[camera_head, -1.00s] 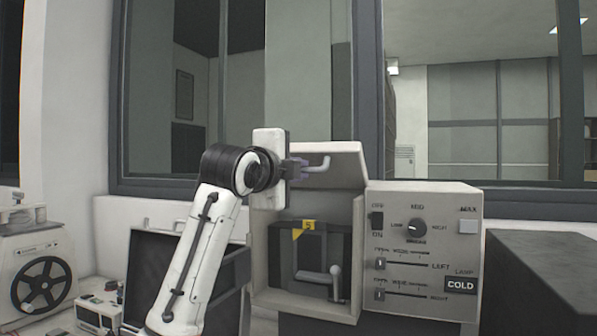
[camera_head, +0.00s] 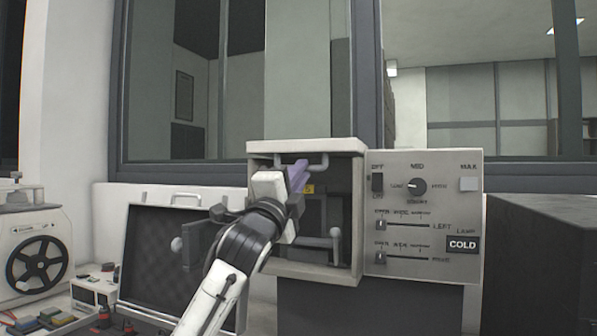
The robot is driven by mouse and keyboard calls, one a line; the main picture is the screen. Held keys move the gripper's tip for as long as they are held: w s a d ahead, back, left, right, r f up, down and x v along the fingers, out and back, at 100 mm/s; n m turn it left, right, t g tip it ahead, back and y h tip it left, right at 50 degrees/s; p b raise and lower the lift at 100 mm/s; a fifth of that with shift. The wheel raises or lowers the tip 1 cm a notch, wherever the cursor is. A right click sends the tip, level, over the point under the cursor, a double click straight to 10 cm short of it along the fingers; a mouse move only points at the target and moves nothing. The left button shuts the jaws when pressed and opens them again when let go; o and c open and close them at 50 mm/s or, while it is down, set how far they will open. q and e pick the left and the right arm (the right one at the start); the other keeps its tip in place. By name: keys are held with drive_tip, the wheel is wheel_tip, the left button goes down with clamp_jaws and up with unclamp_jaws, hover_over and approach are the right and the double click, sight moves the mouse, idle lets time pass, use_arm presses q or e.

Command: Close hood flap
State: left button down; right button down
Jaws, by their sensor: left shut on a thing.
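The hood flap (camera_head: 345,147) is the pale panel at the top of the press housing. It looks nearly level, seen almost edge-on, and the housing's front is open below it. A pale bar handle (camera_head: 318,160) shows just under its front edge. My left gripper (camera_head: 299,174), with purple fingers, reaches up in front of the opening. It is shut on the handle at its left part; the fingers hide the exact contact. My right gripper is not in view.
Inside the housing are a dark block with a yellow label (camera_head: 307,189) and a pale lever (camera_head: 336,245). A control panel (camera_head: 425,212) adjoins it on the right. An open case (camera_head: 150,255) stands left, and a dark box (camera_head: 545,255) right.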

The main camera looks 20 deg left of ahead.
use_arm(q)
drive_tip(key=shift+w+f, duration=0.15)
drive_tip(key=shift+f, duration=0.1)
drive_tip(key=c, duration=1.8)
unclamp_jaws()
drive_tip(key=b+v, duration=0.1)
drive_tip(key=v, duration=0.9)
drive_tip(key=shift+b, duration=0.35)
drive_tip(key=shift+f, duration=0.1)
